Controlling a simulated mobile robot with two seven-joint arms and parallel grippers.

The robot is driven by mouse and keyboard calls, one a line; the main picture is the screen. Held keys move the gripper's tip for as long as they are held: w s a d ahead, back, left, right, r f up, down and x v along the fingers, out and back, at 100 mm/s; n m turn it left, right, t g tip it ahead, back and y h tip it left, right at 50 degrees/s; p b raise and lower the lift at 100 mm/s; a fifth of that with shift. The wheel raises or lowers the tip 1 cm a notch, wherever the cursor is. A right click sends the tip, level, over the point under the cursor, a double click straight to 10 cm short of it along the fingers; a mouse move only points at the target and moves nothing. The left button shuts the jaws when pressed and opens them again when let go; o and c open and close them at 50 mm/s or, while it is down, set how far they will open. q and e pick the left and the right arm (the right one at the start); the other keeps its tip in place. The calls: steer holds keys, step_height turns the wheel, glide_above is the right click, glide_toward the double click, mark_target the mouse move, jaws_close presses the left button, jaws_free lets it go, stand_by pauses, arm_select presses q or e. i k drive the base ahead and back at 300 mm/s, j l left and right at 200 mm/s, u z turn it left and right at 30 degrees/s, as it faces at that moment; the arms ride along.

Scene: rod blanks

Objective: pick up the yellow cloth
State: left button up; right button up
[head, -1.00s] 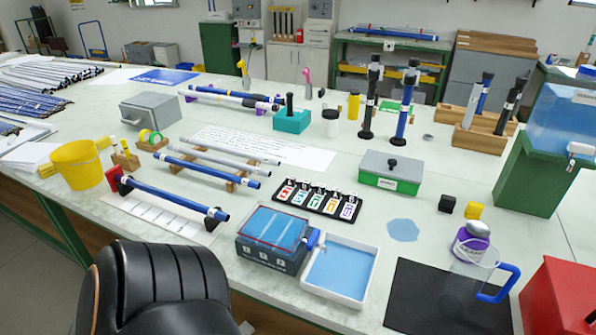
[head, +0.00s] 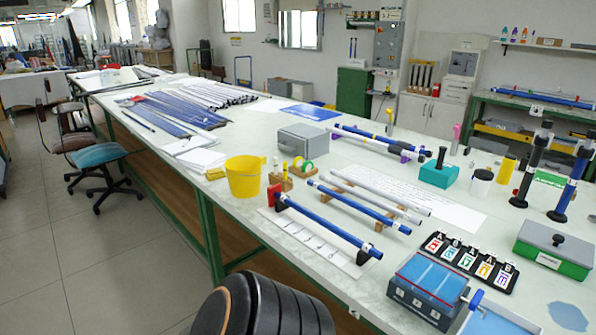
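A small yellow item (head: 215,174) lies on the table just left of the yellow bucket (head: 244,177). It is too small to tell whether it is the yellow cloth. I make out no other thing that looks like a yellow cloth. The light blue patch (head: 568,316) at the lower right lies flat on the table. Neither of my grippers is in view.
The long table (head: 374,273) holds blue and white rods on stands (head: 352,205), a grey box (head: 303,139) and a green box (head: 553,248).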

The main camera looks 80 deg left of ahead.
mark_target(217, 173)
steer(key=k+u, duration=0.15)
steer(key=u, duration=2.95)
